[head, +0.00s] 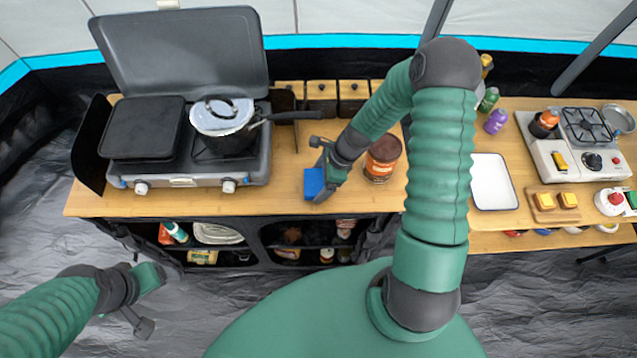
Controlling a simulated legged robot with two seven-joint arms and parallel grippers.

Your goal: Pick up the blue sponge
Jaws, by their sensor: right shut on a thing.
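The blue sponge (313,184) is at the front edge of the wooden counter, right of the camping stove. My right gripper (322,182) is shut on the sponge and hides part of it. I cannot tell whether the sponge still touches the counter. My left gripper (142,310) is at the lower left, over the dark floor and away from the counter.
The stove (187,150) with a lidded pan (222,117) stands left of the sponge. A brown jar (382,158) stands close right of my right gripper. Wooden boxes (322,97) line the back. A white tray (491,183) lies further right. Shelves below hold several items.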

